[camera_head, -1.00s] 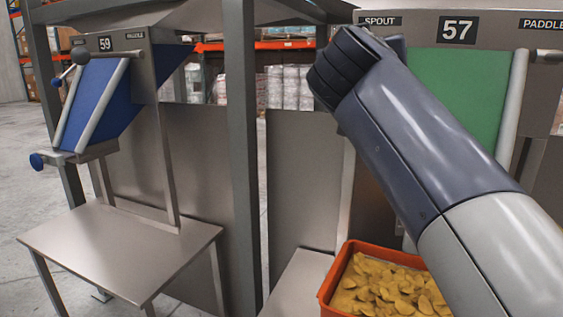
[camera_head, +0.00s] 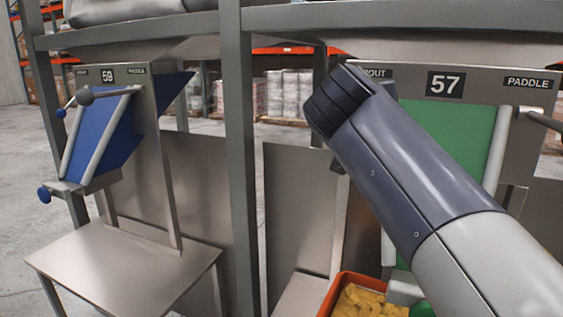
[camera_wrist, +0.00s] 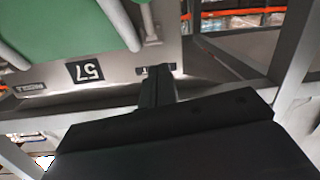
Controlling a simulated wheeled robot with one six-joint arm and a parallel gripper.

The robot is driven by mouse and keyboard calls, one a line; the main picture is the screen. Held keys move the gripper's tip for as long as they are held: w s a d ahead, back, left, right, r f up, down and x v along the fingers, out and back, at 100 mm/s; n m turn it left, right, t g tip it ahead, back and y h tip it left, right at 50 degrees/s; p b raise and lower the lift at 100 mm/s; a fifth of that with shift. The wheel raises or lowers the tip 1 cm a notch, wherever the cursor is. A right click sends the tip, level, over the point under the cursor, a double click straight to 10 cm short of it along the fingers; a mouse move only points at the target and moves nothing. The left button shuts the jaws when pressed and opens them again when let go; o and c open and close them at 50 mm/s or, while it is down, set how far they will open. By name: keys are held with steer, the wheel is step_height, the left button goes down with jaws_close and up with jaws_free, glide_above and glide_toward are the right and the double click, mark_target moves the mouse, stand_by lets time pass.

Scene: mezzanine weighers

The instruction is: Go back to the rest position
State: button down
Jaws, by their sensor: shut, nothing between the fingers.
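My gripper (camera_wrist: 157,82) shows in the wrist view as dark fingers closed together, with nothing between them. It is in front of the station 57 panel (camera_wrist: 120,72), which appears upside down there. In the head view my arm slants up and left across station 57, hiding part of its panel (camera_head: 480,82) and green chute (camera_head: 455,125). The gripper's fingertips cannot be made out in the head view.
An orange crate (camera_head: 330,297) of yellow pieces (camera_head: 365,302) stands below station 57, partly cut off. Station 59 with a blue chute (camera_head: 108,130) and a bare steel table (camera_head: 125,265) is at the left. A grey post (camera_head: 240,150) stands between the stations.

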steer(key=shift+w+d+r+g+y+p, duration=0.15)
steer(key=shift+r+g+p, duration=0.5)
steer(key=shift+p, duration=1.65)
steer(key=shift+w+r+g+y+p, duration=0.25)
steer(key=shift+r+g+p, duration=0.35)
steer(key=shift+p, duration=1.7)
steer(key=shift+r+p, duration=0.2)
steer(key=shift+p, duration=0.3)
steer(key=p, duration=0.3)
steer(key=w+r+g+p, duration=0.1)
steer(key=p, duration=0.2)
steer(key=shift+d+r+y+p, duration=0.2)
steer(key=shift+y+p, duration=0.1)
steer(key=shift+p, duration=0.05)
steer(key=shift+w+r+g+p, duration=0.15)
steer(key=shift+g+p, duration=0.3)
steer(key=shift+p, duration=0.6)
steer(key=shift+d+p, duration=0.1)
steer(key=shift+p, duration=0.25)
